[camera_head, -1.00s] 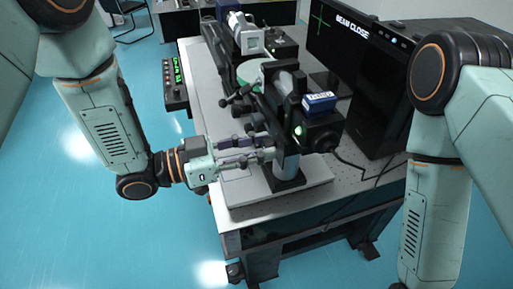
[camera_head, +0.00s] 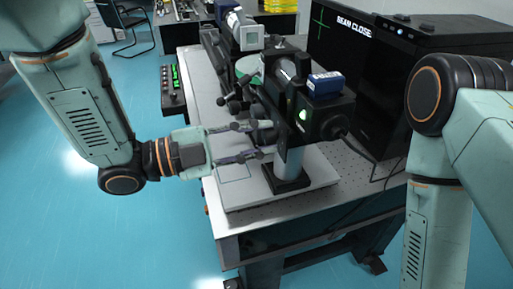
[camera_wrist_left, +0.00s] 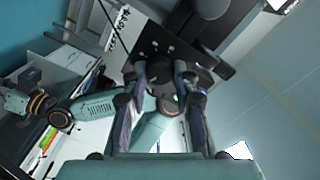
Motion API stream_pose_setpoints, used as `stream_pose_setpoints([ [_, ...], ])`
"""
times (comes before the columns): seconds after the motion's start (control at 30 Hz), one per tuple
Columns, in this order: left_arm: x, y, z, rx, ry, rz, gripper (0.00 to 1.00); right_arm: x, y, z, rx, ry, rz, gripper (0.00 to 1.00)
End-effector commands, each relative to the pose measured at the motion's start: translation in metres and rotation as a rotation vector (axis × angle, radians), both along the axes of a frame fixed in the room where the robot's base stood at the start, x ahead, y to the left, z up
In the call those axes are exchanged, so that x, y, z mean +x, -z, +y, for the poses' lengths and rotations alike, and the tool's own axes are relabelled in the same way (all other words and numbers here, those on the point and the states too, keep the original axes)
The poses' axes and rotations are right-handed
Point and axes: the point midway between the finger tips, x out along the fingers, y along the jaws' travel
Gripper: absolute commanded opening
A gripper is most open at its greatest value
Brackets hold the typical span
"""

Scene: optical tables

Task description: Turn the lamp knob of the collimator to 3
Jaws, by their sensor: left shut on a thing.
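The collimator (camera_head: 325,112) is a dark instrument with a blue-and-white box on top and a lit green spot on its side. It stands on a silver post with a black base. My left gripper (camera_head: 264,140) reaches in from the left, at the collimator's left end. Its fingers are closed on a small dark part, apparently the lamp knob (camera_wrist_left: 166,102), seen between the fingertips in the left wrist view. The knob's marks and setting cannot be read. My right arm shows on the right of the head view, but its gripper is out of the picture.
A large black screen (camera_head: 350,60) reading "BEAM CLOSE" stands behind the collimator. The optical table (camera_head: 240,218) has a clear front strip. Blue floor is open at left.

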Motion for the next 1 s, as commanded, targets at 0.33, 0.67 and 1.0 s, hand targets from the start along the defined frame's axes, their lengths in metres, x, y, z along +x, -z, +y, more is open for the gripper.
stream_pose_setpoints([
  [0.33, 0.000, 0.003, 0.000, 0.077, 0.000, -0.243, 0.00, 0.000, 0.033, 0.000, 0.000, 0.000, 0.000, 0.40],
  [0.67, 0.000, 0.001, 0.000, 0.114, 0.001, -0.352, 0.00, 0.000, 0.045, 0.000, 0.000, 0.000, 0.000, 0.40],
  [1.0, -0.001, 0.001, 0.000, 0.121, 0.001, -0.369, 0.00, 0.000, 0.046, 0.000, 0.000, 0.000, 0.000, 0.40],
])
